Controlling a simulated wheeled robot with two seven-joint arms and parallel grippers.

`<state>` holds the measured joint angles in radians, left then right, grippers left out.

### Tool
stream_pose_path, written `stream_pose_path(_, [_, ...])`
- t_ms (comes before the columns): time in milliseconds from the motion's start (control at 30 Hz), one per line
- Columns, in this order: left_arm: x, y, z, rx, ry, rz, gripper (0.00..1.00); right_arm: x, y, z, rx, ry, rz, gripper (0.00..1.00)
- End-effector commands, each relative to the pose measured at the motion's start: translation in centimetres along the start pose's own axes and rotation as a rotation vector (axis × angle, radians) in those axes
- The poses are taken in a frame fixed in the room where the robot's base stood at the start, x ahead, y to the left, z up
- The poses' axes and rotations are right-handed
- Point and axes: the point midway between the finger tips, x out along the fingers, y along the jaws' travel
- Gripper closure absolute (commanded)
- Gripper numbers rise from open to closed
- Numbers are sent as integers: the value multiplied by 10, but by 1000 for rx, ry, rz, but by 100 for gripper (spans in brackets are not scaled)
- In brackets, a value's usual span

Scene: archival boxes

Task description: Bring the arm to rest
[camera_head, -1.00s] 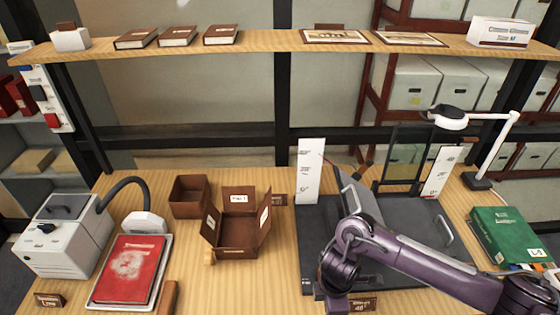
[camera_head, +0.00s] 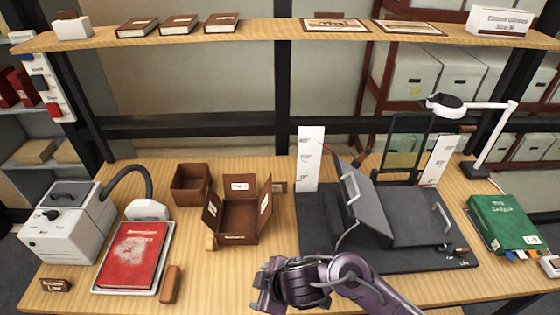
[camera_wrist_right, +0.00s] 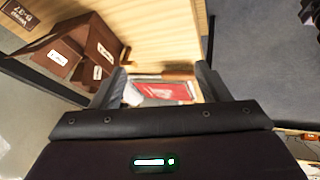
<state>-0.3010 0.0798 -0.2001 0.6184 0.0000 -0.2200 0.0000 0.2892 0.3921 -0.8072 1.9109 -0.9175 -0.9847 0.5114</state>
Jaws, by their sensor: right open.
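My right arm comes in from the bottom right in the head view, with its right gripper (camera_head: 268,287) low over the table's front edge, left of the dark grey mat. In the right wrist view my right gripper (camera_wrist_right: 160,80) has its two fingers spread apart with nothing between them. Beyond the fingers lie the table top, the red book (camera_wrist_right: 152,91) and the open brown box (camera_wrist_right: 75,55). In the head view that box (camera_head: 238,225) stands behind the gripper, clear of it. My left gripper shows in neither view.
A grey book cradle (camera_head: 365,215) stands on the mat (camera_head: 320,262). A red book (camera_head: 131,255) lies in a tray at left, beside a white machine (camera_head: 68,222). A green ledger (camera_head: 503,224) and white lamp (camera_head: 495,125) are at right.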

Motion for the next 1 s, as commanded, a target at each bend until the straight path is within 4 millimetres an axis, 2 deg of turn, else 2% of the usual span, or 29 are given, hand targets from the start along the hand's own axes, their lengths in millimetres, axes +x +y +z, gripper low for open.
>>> stream_pose_path(67, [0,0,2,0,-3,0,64,-19,7,-10,144,37,70,31])
stream_pose_path(133, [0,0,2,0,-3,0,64,-39,20,-3,287,33,135,31])
stream_pose_path(233, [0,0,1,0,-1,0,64,-66,34,27,486,-14,203,31])
stream_pose_path(333, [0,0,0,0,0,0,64,-87,38,61,644,-77,240,31])
stream_pose_path(500, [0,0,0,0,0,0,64,-115,30,111,838,-176,265,31])
stream_pose_path(800, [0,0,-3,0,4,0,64,-158,0,179,1090,-331,269,31])
stream_pose_path(867, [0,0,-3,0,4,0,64,-167,-8,190,1134,-360,268,31])
stream_pose_path(1000, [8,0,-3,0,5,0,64,-129,-10,208,1132,-371,258,31])
